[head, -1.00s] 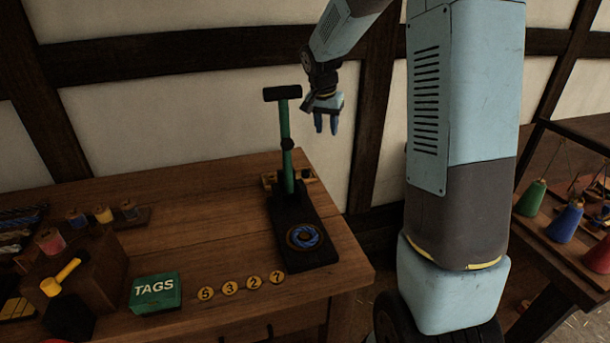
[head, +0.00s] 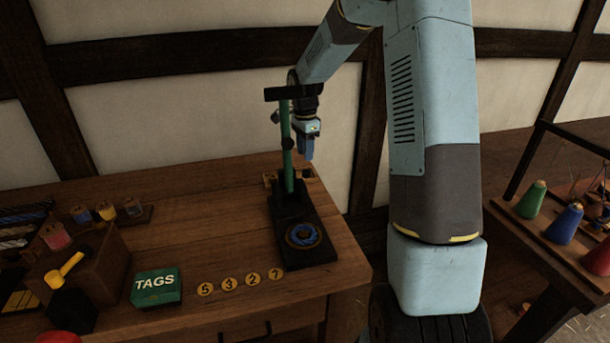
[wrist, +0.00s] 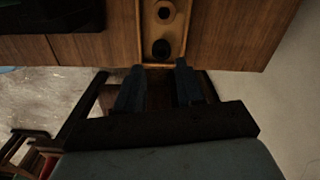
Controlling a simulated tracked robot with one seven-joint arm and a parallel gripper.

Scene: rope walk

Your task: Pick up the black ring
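A small black ring-like piece (wrist: 161,48) lies in a narrow wooden tray (wrist: 149,28) at the table's edge in the wrist view; its hole is hard to make out. A brown nut-like piece (wrist: 165,11) sits beside it in the tray. My gripper (wrist: 160,68) is open, with an empty gap between its two dark fingers, and the black piece shows just beyond the fingertips, in line with that gap. In the head view my gripper (head: 306,150) hangs above the tray (head: 311,175), pointing down behind the green post. The black piece cannot be made out there.
A green TAGS box (head: 155,287) and numbered discs (head: 229,284) lie in front. Coloured cones (head: 565,222) stand at right.

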